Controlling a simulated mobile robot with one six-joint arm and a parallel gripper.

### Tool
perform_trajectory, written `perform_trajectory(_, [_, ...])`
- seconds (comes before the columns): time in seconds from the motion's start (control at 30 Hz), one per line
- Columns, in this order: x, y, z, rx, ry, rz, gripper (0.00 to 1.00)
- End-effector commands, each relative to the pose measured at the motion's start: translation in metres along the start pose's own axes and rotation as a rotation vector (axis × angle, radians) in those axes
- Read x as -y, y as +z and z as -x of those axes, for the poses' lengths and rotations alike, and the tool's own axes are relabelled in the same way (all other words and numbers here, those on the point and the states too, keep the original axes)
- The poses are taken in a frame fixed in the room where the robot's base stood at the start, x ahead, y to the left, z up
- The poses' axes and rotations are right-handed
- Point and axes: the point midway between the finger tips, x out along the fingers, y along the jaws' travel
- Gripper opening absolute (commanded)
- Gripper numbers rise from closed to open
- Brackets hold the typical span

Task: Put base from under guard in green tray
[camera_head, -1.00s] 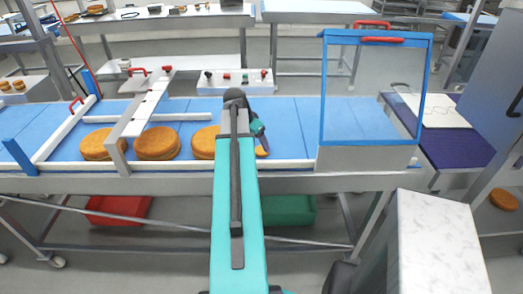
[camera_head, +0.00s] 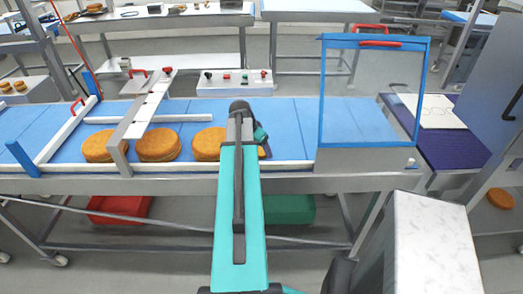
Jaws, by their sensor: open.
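Several round golden cake bases lie in a row on the blue conveyor belt (camera_head: 285,120). One base (camera_head: 101,146) is at the left, one base (camera_head: 158,145) is beside the white crossbar, and one base (camera_head: 208,144) is partly behind my arm. Part of another round thing shows low at the right of my arm. My gripper (camera_head: 262,140) is over the belt at the front rail, largely hidden by my own arm; its fingertips are not clear. The clear guard (camera_head: 368,95) with a blue frame and red handle stands over the belt's right end. The green tray (camera_head: 289,209) is below the conveyor, partly behind my arm.
A red tray (camera_head: 119,209) is under the conveyor at the left. A control box (camera_head: 234,82) with buttons stands behind the belt. A white marbled block (camera_head: 428,245) is at the front right. A base (camera_head: 500,199) lies low at the far right.

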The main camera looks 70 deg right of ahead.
Motion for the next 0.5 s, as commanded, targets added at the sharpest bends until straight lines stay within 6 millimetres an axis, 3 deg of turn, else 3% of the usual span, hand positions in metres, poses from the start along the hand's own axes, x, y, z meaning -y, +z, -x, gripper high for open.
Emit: perform_trajectory(0.5, [0.0002,0.0004,-0.0086,-0.001,-0.001,0.0,0.7])
